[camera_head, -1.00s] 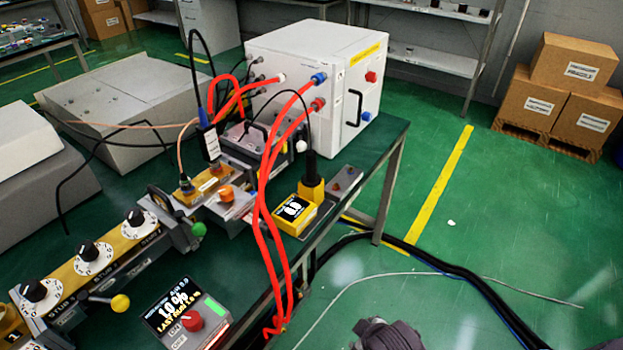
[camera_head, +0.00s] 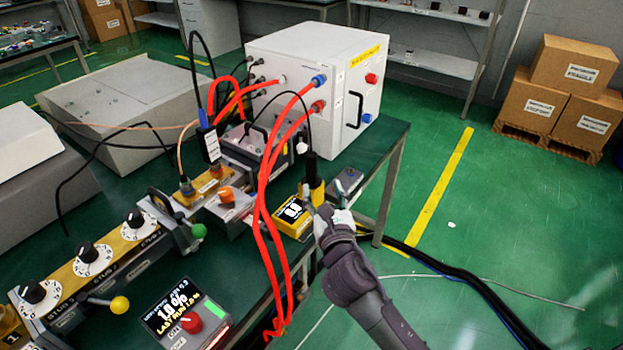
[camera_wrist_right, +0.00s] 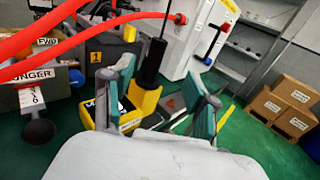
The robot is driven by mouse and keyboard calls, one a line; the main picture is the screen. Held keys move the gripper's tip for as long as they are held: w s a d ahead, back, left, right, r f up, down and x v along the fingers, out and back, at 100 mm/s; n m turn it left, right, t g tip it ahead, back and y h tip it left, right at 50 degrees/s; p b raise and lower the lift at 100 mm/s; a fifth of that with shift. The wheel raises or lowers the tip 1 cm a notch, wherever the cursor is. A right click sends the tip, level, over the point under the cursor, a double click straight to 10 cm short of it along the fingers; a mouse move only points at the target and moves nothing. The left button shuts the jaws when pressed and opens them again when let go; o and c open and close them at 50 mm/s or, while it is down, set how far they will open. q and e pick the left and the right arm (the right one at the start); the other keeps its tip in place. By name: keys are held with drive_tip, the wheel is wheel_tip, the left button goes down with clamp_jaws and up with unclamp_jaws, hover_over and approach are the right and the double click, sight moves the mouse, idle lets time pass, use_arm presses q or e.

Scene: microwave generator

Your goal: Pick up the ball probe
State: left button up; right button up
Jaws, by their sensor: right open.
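The ball probe, as far as I can tell, is the black rod-like handle (camera_head: 311,168) standing upright in a yellow holder (camera_head: 317,193) beside a yellow meter (camera_head: 291,215). No ball end shows on it; its lower end is hidden in the holder. My right gripper (camera_head: 329,196) is open and empty at the table's right edge, just in front of the holder. In the right wrist view the black probe (camera_wrist_right: 154,62) and the yellow holder (camera_wrist_right: 145,98) show between the two spread fingers (camera_wrist_right: 162,92), beyond them. My left gripper is out of view.
Red hoses (camera_head: 264,200) hang just left of the meter. A white generator box (camera_head: 310,80) stands behind the probe. A small grey block (camera_head: 347,180) lies right of the holder. Open green floor (camera_head: 480,230) lies to the right.

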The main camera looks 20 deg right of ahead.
sight(312, 161)
drive_tip(key=w, duration=0.7)
drive_tip(key=shift+d, duration=0.4)
drive_tip(key=shift+w+d, duration=0.2)
drive_tip(key=shift+w, duration=2.55)
drive_tip(key=shift+r, duration=0.1)
clamp_jaws()
